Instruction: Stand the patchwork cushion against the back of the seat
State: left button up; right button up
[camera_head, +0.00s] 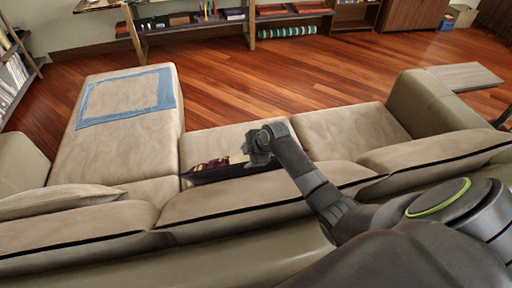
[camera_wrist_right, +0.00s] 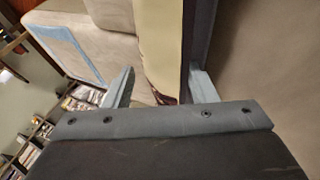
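The patchwork cushion (camera_head: 208,168) stands on edge on the sofa's middle seat in the head view, close to the backrest. Its dark side and a reddish patterned patch show above the backrest, which hides its lower part. My right gripper (camera_head: 262,145) is at the cushion's right end, reaching over the backrest. In the right wrist view, the fingers of my right gripper (camera_wrist_right: 164,88) are apart, with the cushion's cream and dark end (camera_wrist_right: 162,45) between them. The right finger is against or very near the dark side; a gap shows beside the left finger. My left gripper is not in view.
The beige sofa's backrest (camera_head: 235,200) lies between me and the seats. A blue-bordered cloth (camera_head: 125,95) lies on the chaise at left. The right seat (camera_head: 350,128) is clear. A low shelf (camera_head: 290,22) stands along the far wall beyond open wooden floor.

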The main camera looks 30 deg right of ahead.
jog(key=b+v, duration=0.1)
jog(key=v, duration=1.6)
jog(key=shift+r, duration=0.1)
dwell(0.4)
